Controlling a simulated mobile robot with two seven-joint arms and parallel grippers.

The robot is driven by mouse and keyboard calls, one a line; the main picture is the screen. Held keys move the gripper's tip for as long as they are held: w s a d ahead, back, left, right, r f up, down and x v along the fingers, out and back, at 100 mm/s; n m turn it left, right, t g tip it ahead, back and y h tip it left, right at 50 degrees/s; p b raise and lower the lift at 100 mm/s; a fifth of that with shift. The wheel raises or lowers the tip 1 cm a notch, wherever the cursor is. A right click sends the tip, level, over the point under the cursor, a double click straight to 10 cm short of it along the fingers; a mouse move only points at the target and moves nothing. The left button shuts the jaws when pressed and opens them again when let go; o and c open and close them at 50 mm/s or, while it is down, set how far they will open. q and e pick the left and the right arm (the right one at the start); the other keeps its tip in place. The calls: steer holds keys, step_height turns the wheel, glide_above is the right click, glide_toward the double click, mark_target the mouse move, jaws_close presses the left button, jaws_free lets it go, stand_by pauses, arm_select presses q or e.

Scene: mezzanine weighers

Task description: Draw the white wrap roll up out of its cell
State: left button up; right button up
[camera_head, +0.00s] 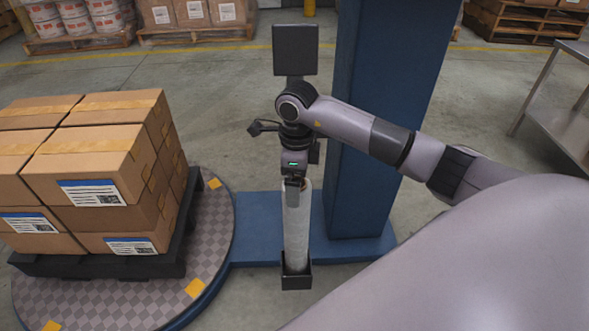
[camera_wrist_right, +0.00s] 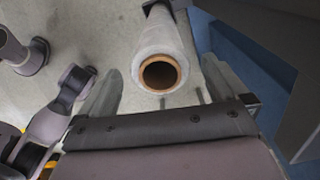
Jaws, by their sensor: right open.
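The white wrap roll (camera_head: 296,232) stands upright, its lower end in a small black cell (camera_head: 296,282) at the foot of the blue column. In the right wrist view I look down on the roll (camera_wrist_right: 164,38) and its brown core ring, with part of the dark cell at the top edge. My right gripper (camera_head: 295,185) is at the roll's upper end, pointing down. In the wrist view its open fingers (camera_wrist_right: 160,72) lie on either side of the roll's top, with a gap visible on both sides. My left gripper is not in view.
A blue column (camera_head: 385,110) rises just right of the roll. A round turntable (camera_head: 208,235) with stacked cartons (camera_head: 95,170) on a black pallet is at left. A metal table (camera_head: 565,115) stands at right. Open floor lies behind the arm.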

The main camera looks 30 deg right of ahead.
mark_target(296, 221)
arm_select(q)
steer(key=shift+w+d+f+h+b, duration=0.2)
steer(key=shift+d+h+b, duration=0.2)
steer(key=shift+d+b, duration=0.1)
arm_select(e)
steer(key=shift+f, duration=2.2)
steer(key=shift+c, duration=0.3)
